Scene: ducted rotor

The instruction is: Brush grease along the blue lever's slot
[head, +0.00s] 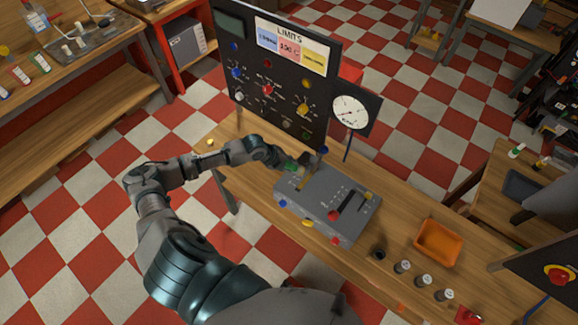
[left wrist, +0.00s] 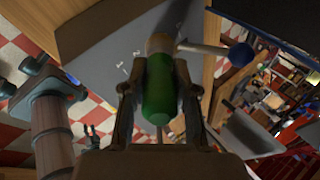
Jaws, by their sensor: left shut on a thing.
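The grey lever box (head: 318,207) stands on the wooden bench, with slots and markings on its top. My left gripper (head: 291,166) is over its far left corner, shut on a green handle, likely the brush's. In the left wrist view the green handle (left wrist: 159,92) sits between the two fingers, with a pale collar at its far end. The handle's working tip is hidden. A blue knob (left wrist: 241,54) on a pale rod, apparently the blue lever, is right beside the collar; I cannot tell whether they touch. My right gripper is not in view.
A black control panel (head: 272,80) with a white gauge (head: 350,112) rises behind the box. An orange tray (head: 438,243) and several small jars (head: 423,280) stand to the right on the bench. The bench left of the box is mostly clear.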

